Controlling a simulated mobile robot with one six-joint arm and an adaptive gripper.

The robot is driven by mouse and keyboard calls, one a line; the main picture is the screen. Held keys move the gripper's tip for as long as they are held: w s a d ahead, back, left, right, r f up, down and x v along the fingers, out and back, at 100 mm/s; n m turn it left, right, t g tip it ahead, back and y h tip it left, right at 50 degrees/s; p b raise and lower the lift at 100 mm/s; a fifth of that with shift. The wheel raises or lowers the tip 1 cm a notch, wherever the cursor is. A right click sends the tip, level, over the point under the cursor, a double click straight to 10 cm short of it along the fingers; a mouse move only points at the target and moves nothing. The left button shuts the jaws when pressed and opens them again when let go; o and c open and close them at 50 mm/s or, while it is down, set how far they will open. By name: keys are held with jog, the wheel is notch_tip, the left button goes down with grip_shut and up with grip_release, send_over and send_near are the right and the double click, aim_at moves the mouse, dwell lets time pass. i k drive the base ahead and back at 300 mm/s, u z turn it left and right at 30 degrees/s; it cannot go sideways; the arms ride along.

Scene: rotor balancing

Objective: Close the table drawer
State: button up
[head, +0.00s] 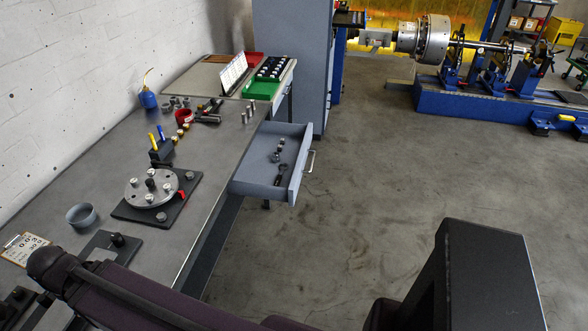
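The table drawer (301,168) is pulled well out from the right side of the grey workbench (115,165). It is a light grey-blue box with a silver handle (311,161) on its right-hand front. Several small metal parts (279,172) lie inside it. Another drawer (285,89) farther back along the bench looks shut. My gripper is not in view; dark purple and black parts of my own arm fill the bottom edge, apart from the drawer.
A blue-grey cabinet (290,60) stands behind the drawer. The concrete floor (390,170) to its right is clear.

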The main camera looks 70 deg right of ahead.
aim_at(256, 175)
jog(key=u, duration=0.1)
jog(key=k, duration=1.3)
jog(key=z, duration=1.85)
jog(key=i, duration=0.7)
jog(key=u, duration=0.1)
